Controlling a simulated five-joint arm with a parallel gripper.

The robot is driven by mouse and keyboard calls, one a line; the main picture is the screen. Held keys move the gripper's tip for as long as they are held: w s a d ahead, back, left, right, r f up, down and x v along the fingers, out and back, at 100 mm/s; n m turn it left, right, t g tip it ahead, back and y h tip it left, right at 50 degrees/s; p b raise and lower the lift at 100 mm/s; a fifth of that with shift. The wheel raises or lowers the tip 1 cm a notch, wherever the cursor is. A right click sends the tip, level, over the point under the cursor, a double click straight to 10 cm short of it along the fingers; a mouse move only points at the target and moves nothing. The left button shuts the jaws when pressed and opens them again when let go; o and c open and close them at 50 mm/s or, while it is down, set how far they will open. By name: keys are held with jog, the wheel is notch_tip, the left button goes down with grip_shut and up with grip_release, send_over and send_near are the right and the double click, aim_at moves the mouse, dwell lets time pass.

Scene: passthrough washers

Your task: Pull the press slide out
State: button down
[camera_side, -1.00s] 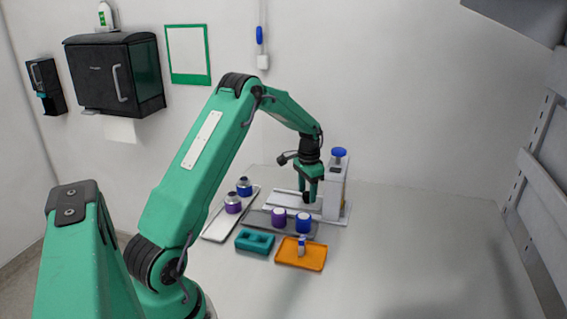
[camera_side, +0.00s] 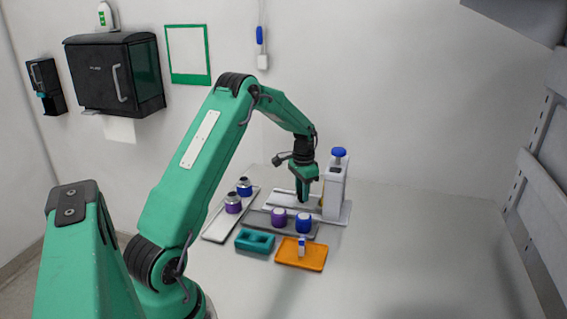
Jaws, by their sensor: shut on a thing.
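The press (camera_side: 334,190) is a white column with a blue knob on top, on a pale base at the back of the work area. The press slide (camera_side: 284,201) is a light strip along that base, left of the column. My green gripper (camera_side: 303,199) points down over the slide, a little left of the column. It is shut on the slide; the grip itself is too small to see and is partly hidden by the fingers.
A grey tray (camera_side: 262,221) in front holds a purple jar (camera_side: 279,217) and a blue jar (camera_side: 303,223). A white tray (camera_side: 219,222) at left holds two jars. A teal block (camera_side: 255,241) and an orange tray (camera_side: 301,262) lie nearer. The table at right is clear.

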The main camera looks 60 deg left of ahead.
jog(key=s+a, duration=0.7)
jog(key=shift+r, duration=0.1)
jog(key=shift+a, duration=0.1)
jog(key=c, duration=1.3)
grip_release()
jog(key=shift+o, duration=1)
notch_tip(320, 180, up, 8)
